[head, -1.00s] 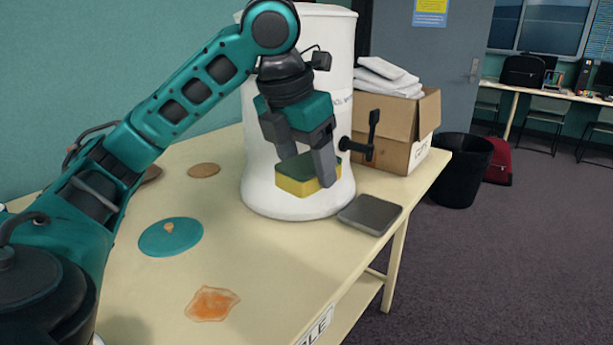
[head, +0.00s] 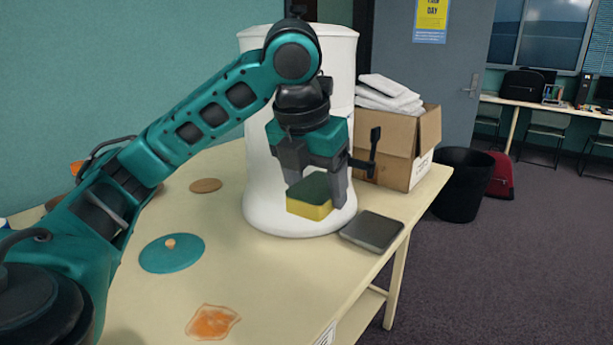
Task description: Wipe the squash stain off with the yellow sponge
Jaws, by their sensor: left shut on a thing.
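The squash stain (head: 212,322) is an orange, irregular patch near the front edge of the table. The yellow sponge (head: 309,209) has a dark green top. My left gripper (head: 315,192) is shut on the sponge and holds it in front of the white dispenser, above the table, up and to the right of the stain. One finger stands at each end of the sponge. My right gripper does not show.
The white dispenser (head: 262,190) with a dark tap (head: 372,150) stands behind the sponge. A grey drip tray (head: 372,232) lies at the table's right edge. A teal lid (head: 172,257) and a brown coaster (head: 206,185) lie left. A cardboard box (head: 398,150) stands behind. The table (head: 262,285) is clear around the stain.

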